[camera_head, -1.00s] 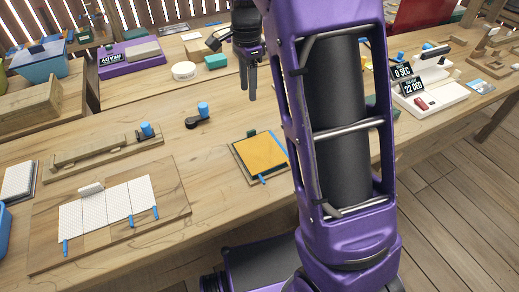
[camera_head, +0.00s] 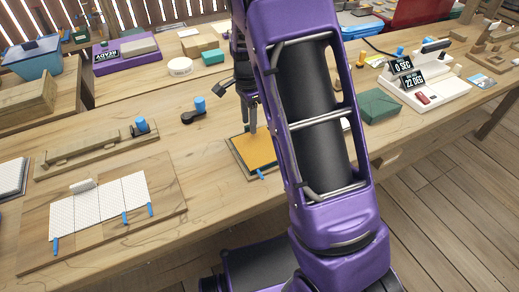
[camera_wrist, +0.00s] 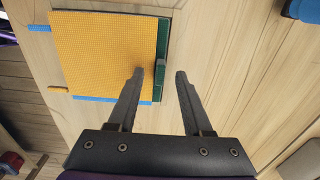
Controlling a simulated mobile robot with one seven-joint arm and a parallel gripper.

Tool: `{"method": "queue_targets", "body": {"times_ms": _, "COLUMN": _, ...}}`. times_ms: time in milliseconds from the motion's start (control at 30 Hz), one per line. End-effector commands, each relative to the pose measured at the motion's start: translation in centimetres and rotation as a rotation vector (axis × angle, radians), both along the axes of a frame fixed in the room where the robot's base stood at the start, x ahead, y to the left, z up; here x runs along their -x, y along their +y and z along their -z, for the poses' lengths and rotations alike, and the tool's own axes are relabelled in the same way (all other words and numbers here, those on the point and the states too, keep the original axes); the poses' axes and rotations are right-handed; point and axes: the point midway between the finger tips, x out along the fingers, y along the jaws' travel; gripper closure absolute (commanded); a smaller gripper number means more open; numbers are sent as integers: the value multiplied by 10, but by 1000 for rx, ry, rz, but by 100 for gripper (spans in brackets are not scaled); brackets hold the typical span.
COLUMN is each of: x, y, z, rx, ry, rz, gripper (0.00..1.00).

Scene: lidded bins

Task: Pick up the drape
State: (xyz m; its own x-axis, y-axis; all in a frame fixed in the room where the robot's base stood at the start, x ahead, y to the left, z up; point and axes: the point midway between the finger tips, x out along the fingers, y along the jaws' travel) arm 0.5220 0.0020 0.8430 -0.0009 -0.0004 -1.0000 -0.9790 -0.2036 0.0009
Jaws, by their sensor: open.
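The drape appears to be the flat orange-yellow textured sheet (camera_wrist: 95,50), which also shows in the head view (camera_head: 257,152). It lies on a green board (camera_wrist: 163,40) on the table. A small grey-green block (camera_wrist: 160,73) stands at the sheet's edge, between my fingertips in the wrist picture. My gripper (camera_wrist: 160,77) is open and above the sheet's edge, with one finger over the sheet and the other over bare wood. In the head view, my gripper (camera_head: 250,128) is partly hidden by my arm. Whether the fingers touch anything cannot be told.
Blue strips (camera_wrist: 115,99) lie along the sheet's edge. A black piece with a blue knob (camera_head: 198,108) stands to the left. A wooden board with a white gridded sheet (camera_head: 100,205) lies front left. A green box (camera_head: 379,106) is to the right.

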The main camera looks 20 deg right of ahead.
Motion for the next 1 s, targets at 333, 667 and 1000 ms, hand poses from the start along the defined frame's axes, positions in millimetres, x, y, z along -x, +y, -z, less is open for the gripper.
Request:
{"method": "queue_targets", "body": {"times_ms": 333, "x": 0, "y": 0, "z": 8, "rx": 0, "ry": 0, "rz": 0, "gripper": 60}}
{"method": "queue_targets", "body": {"times_ms": 667, "x": 0, "y": 1, "z": 8, "rx": 0, "ry": -1, "rz": 0, "gripper": 100}}
{"method": "queue_targets", "body": {"times_ms": 1000, "x": 0, "y": 1, "z": 4, "rx": -1, "ry": 1, "rz": -1, "gripper": 100}}
